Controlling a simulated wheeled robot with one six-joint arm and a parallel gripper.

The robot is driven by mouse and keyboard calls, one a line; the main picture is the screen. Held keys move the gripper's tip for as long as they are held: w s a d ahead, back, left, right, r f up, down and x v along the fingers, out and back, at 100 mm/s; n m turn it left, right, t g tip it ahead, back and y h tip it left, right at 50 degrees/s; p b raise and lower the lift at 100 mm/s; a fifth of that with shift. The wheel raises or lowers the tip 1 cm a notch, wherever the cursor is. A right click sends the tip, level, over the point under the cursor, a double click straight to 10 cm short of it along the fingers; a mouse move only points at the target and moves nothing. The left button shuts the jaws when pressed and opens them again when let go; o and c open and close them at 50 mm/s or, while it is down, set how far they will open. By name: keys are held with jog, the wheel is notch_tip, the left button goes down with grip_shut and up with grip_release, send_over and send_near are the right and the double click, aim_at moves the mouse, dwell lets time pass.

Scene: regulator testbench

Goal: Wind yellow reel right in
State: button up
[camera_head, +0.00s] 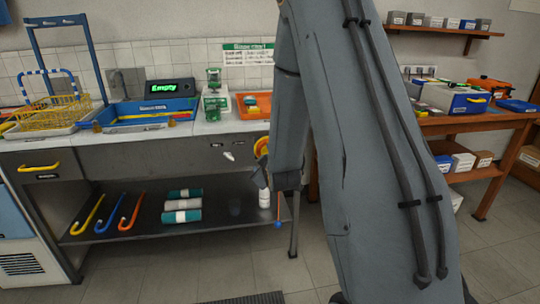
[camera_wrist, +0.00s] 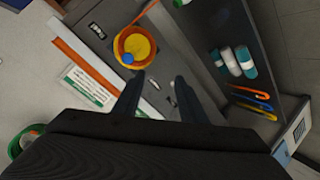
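The yellow reel (camera_wrist: 140,43) shows in the wrist view with an orange rim and a blue knob (camera_wrist: 127,59) at its lower left edge. It is mounted on the dark bench front. In the head view the reel (camera_head: 261,147) is partly hidden by my arm. My gripper (camera_wrist: 159,78) is open, its two dark fingers apart with nothing held. The reel lies beyond the fingertips, nearer the left finger, and looks clear of them. An orange strand (camera_wrist: 147,12) runs from the reel to the upper edge of the wrist view.
The bench's lower shelf (camera_head: 150,232) holds teal-and-white rolls (camera_head: 182,204) and coloured hooked canes (camera_head: 108,216). An orange rod with a blue ball (camera_head: 278,223) hangs beside my arm. Open floor lies in front.

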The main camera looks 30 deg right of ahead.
jog(key=shift+w+d+f+n+t+h+b, duration=0.1)
jog(key=shift+w+d+n+t+h+b, duration=0.45)
jog(key=shift+w+d, duration=1)
jog(key=shift+w+d+f+n+t+h, duration=0.1)
jog(key=shift+w+d+t+h, duration=0.1)
jog(key=shift+w+d+t, duration=1.3)
jog(key=shift+w+d+f+n+t+h+b, duration=0.1)
jog(key=shift+w+d+n+h+b, duration=0.25)
jog(key=shift+w+d, duration=1.25)
jog(key=shift+w+a, duration=0.5)
jog(key=shift+a, duration=0.05)
grip_shut()
